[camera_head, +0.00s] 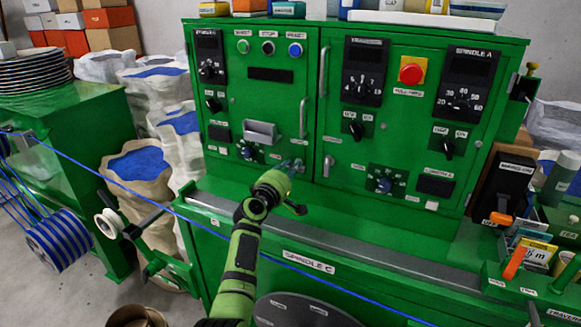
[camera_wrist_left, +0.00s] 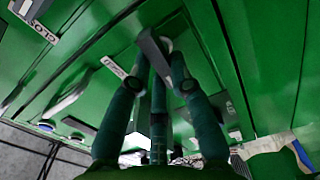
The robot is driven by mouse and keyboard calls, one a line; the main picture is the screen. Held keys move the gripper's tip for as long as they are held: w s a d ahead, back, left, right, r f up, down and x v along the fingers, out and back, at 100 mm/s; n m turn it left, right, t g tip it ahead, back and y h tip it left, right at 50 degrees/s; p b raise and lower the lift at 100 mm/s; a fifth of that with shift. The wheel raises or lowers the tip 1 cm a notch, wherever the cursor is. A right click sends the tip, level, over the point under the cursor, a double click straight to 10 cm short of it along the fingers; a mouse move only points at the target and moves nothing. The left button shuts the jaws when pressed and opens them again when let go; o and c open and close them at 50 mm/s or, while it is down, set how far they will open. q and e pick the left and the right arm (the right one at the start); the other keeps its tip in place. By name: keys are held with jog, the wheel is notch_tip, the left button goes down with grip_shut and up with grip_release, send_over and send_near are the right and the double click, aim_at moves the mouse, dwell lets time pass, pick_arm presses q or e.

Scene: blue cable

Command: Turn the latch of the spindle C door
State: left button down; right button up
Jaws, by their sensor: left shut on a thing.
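In the head view my left gripper (camera_head: 290,176) is up against the lower right corner of the green left cabinet door (camera_head: 270,100). In the left wrist view its fingers (camera_wrist_left: 158,78) are closed around a grey lever latch (camera_wrist_left: 152,48) on the green panel. The lever slants between the fingertips, its lower part partly hidden by them. In the head view the gripper mostly covers this latch. A "SPINDLE C" label (camera_head: 308,262) is on the lower front panel. My right gripper is not in view.
A second grey latch (camera_head: 328,162) is on the right cabinet door, just right of my gripper. A door handle (camera_head: 303,117) stands out above it. A blue cable (camera_head: 130,188) runs diagonally past my left forearm. A grey ledge (camera_head: 380,262) runs below the doors.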

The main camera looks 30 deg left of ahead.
pick_arm(q)
jog(key=shift+n, duration=0.6)
jog(key=c, duration=1.1)
grip_release()
jog(key=shift+s+f, duration=0.1)
jog(key=shift+s, duration=0.4)
jog(key=s, duration=1.1)
jog(key=shift+d, duration=0.3)
